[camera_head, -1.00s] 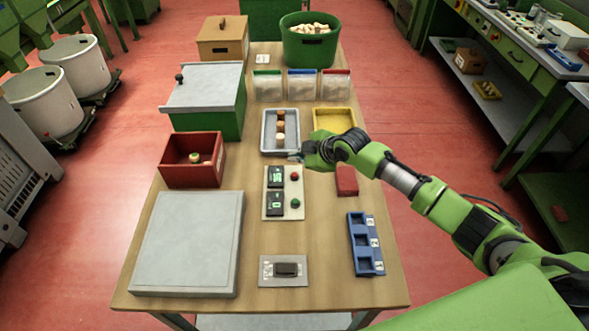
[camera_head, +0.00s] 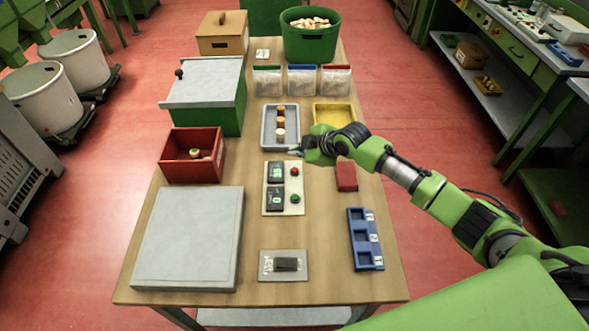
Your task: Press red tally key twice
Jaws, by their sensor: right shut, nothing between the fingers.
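The red tally key (camera_head: 294,170) is a small round button at the upper right of a pale counter panel (camera_head: 283,211) on the table. A green key (camera_head: 295,198) sits below it. Two dark displays are to the left of the keys; their digits are too small to read surely. My right gripper (camera_head: 296,152) is shut and empty, its tips pointing left just beyond the panel's far edge. In the picture the tips are a little above the red key and apart from it. My left gripper is not in view.
A grey tray (camera_head: 264,142) with several corks lies behind the panel. A yellow tray (camera_head: 348,106), a red block (camera_head: 346,176) and a blue rack (camera_head: 353,257) are to the right. A red bin (camera_head: 171,173) and a grey slab (camera_head: 188,238) stand left.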

